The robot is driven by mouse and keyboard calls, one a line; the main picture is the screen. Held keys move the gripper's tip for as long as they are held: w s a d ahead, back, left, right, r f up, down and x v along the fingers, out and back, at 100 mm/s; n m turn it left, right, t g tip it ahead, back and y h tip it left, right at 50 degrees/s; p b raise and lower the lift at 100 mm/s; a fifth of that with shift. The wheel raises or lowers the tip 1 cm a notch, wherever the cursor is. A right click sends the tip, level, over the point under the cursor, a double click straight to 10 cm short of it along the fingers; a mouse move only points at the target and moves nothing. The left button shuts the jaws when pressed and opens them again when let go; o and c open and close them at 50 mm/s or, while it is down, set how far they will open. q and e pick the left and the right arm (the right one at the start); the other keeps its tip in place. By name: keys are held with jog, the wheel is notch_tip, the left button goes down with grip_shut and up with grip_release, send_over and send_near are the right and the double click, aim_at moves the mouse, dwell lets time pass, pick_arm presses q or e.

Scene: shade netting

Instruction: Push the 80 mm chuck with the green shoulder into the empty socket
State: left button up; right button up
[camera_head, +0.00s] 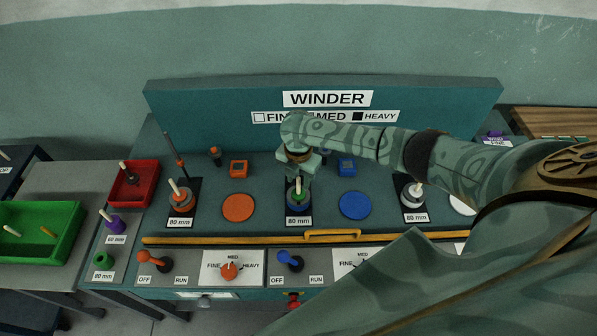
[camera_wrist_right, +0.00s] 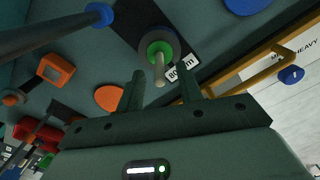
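The chuck with the green shoulder (camera_head: 299,197) stands at the middle station of the winder, on a black plate marked 80 mm, with a pale pin on top. In the right wrist view the chuck (camera_wrist_right: 156,47) shows a green ring, a grey body and the pin pointing toward the gripper. I cannot tell how deep it sits; the socket under it is hidden. My right gripper (camera_head: 299,171) is just above the chuck. The right wrist view shows its fingers (camera_wrist_right: 163,90) apart, with nothing gripped between them. My left gripper is not in view.
Left and right stations hold chucks (camera_head: 181,200) (camera_head: 413,195). Orange (camera_head: 238,208) and blue discs (camera_head: 354,206) lie between them. A yellow bar (camera_head: 240,239) crosses the front, above levers. A purple piece (camera_head: 111,223), a green piece (camera_head: 103,260) and red and green trays (camera_head: 65,240) are left.

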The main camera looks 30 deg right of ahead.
notch_tip(320, 180, up, 16)
jog(key=p, duration=0.5)
